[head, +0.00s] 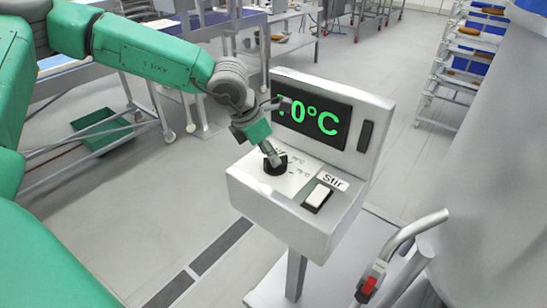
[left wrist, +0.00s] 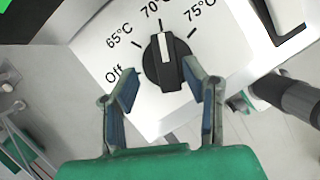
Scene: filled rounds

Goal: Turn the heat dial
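The heat dial is a black round knob with a pale pointer line, on the sloped white panel of a control stand. In the left wrist view the dial (left wrist: 166,68) points at the 70°C mark, between 65°C and 75°C; an Off mark is at lower left. The dial also shows in the head view (head: 272,168), partly covered by my gripper. My left gripper (head: 270,153) is right at the dial. In the left wrist view its two fingers (left wrist: 160,90) are spread, with the right fingertip close to the dial's edge; contact is unclear. My right gripper is not in view.
A display (head: 312,117) behind the panel reads 70°C in green, its first digit partly hidden by my left arm. A white Stir switch (head: 318,196) sits right of the dial. A grey handle with a red part (head: 368,285) stands at lower right.

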